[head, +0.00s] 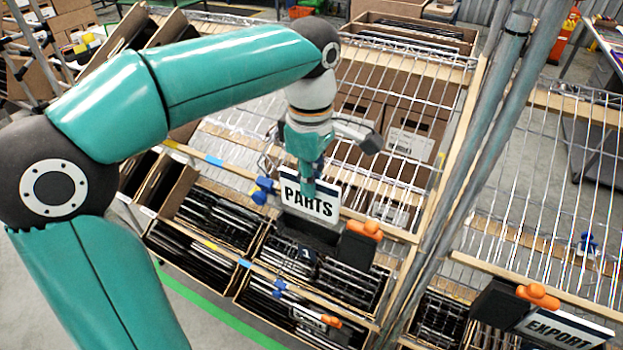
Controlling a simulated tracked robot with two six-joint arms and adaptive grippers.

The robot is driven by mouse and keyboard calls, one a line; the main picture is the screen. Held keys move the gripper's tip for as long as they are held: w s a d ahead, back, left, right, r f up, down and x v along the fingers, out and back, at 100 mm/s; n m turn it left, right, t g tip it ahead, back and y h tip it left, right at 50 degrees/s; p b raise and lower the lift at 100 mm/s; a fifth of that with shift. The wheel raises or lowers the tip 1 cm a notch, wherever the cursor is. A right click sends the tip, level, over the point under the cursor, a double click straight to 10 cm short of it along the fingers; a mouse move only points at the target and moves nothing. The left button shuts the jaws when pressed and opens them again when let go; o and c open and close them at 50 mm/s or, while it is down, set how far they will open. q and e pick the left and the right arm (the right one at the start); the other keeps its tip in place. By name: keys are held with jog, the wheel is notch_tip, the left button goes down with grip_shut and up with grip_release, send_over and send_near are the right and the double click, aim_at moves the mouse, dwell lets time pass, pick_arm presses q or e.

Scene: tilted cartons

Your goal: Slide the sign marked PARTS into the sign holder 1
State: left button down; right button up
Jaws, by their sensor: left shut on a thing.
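The PARTS sign (320,208) is a white plate with black letters and a dark top edge. My left gripper (307,186) comes down from above and is shut on its upper edge. The sign is slightly tilted in the picture. Just below it is a black sign holder (304,234) on the shelf front, with a black block and an orange knob (365,229) at its right. I cannot tell whether the sign's lower edge touches the holder or is in it. My right gripper is not in view.
A second black holder (497,302) with an orange knob carries the EXPORT sign (563,329) at lower right. Grey posts (487,130) stand between the racks. Wire shelves and cartons (410,130) lie behind. Another small sign (308,318) with an orange knob is lower down.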

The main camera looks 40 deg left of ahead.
aim_at(311, 214)
pick_arm(q)
jog(key=shift+f+b, duration=1.65)
jog(key=shift+f, duration=0.25)
jog(key=shift+f+b, duration=1.65)
jog(key=shift+f, duration=0.6)
jog(key=shift+f, duration=0.35)
jog(key=c, duration=1.2)
grip_release()
notch_tip(311, 214, up, 11)
jog(key=shift+r, duration=0.5)
jog(key=shift+f, duration=0.1)
